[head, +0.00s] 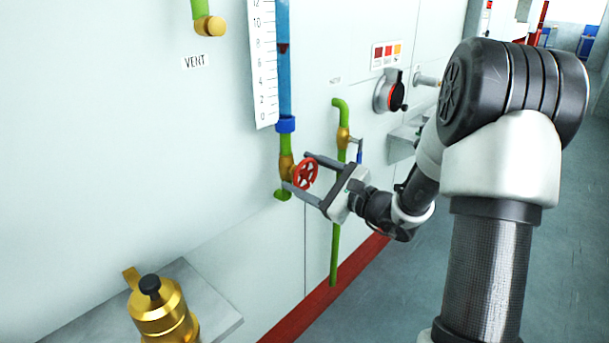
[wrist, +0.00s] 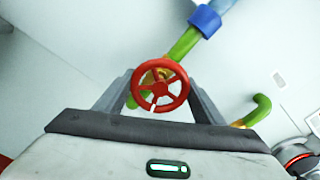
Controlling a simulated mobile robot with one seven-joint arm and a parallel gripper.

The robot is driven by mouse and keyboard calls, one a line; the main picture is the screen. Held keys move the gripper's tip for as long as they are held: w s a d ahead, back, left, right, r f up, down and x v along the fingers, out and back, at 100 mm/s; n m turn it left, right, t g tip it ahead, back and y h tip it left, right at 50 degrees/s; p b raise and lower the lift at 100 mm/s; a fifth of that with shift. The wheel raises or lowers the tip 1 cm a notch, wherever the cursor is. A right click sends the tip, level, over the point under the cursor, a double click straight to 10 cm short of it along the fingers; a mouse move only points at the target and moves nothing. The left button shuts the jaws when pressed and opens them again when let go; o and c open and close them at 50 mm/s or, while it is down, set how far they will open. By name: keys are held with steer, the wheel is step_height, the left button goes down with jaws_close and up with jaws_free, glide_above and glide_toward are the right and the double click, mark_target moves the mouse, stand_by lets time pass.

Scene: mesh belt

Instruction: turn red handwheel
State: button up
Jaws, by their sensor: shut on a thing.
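The red handwheel (head: 305,173) is a small spoked wheel on a brass valve (head: 287,167) at the foot of the blue sight tube. In the head view my gripper (head: 298,171) reaches in from the right, with one finger above the wheel and one below it. In the wrist view the handwheel (wrist: 160,83) sits between my two fingers (wrist: 160,95), one on each side of its rim. My gripper is shut on the wheel. The wheel hides most of the brass valve in the wrist view.
A green pipe (head: 336,225) with a brass valve runs down the wall just right of the wheel, behind my gripper. A white scale (head: 263,65) stands beside the blue tube (head: 285,80). A brass pot (head: 162,312) stands on a grey shelf (head: 215,305) at lower left.

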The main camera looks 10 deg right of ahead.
steer(key=o, duration=1.1)
steer(key=p+v, duration=0.2)
steer(key=v, duration=1.5)
steer(key=shift+s+d, duration=0.1)
steer(key=shift+s, duration=0.05)
steer(key=shift+r, duration=0.1)
